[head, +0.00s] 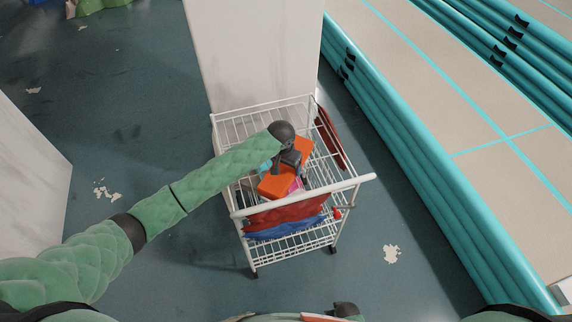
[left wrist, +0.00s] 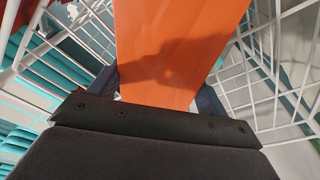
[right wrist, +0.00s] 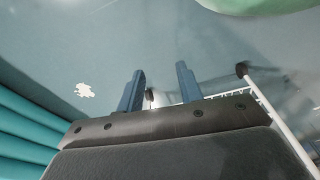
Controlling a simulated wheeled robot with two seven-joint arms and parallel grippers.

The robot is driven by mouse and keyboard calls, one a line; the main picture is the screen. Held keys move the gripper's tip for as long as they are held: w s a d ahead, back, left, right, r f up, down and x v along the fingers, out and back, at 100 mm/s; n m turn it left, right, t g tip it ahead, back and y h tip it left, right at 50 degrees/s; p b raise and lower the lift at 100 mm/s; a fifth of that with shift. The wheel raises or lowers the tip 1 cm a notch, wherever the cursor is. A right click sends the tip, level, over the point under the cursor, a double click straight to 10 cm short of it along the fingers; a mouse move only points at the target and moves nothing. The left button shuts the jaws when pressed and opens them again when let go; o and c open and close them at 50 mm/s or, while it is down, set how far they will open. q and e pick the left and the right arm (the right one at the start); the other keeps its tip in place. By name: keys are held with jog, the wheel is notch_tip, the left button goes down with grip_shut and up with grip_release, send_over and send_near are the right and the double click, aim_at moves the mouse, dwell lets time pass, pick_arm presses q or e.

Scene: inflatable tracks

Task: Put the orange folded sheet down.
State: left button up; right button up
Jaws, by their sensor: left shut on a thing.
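The orange folded sheet (head: 275,185) is at the upper basket of the white wire cart (head: 236,128). My left gripper (head: 291,168) is over the basket and shut on the sheet. In the left wrist view the sheet (left wrist: 175,45) fills the space between the two fingers and runs away from the camera, with a shadow across it. I cannot tell whether the sheet touches the basket floor. My right gripper (right wrist: 158,90) is open and empty, with floor behind its two fingers; a cart wheel and white post show beside it in that view.
Red cloth (head: 288,212) and blue cloth (head: 285,229) are at the cart's near side. A dark red item (head: 329,135) leans at its right side. A white pillar (head: 255,50) stands behind the cart. A teal-edged inflatable track (head: 420,170) runs along the right. The floor at left is mostly clear.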

aim_at(283, 168)
pick_arm(q)
jog(key=o, duration=2)
jog(key=shift+f, duration=0.1)
jog(key=shift+o, duration=0.2)
pick_arm(e)
jog(key=shift+d, duration=0.1)
jog(key=shift+f, duration=0.1)
pick_arm(q)
jog(key=shift+r, duration=0.45)
notch_tip(283, 168, up, 11)
jog(key=s+a+b, duration=0.1)
jog(key=b, duration=0.1)
jog(key=shift+s+b, duration=0.25)
jog(key=shift+b, duration=0.15)
pick_arm(e)
notch_tip(283, 168, up, 7)
jog(key=w+a, duration=0.1)
jog(key=a, duration=0.1)
jog(key=shift+w+f, duration=0.15)
jog(key=shift+w, duration=0.1)
pick_arm(q)
jog(key=shift+r, duration=0.15)
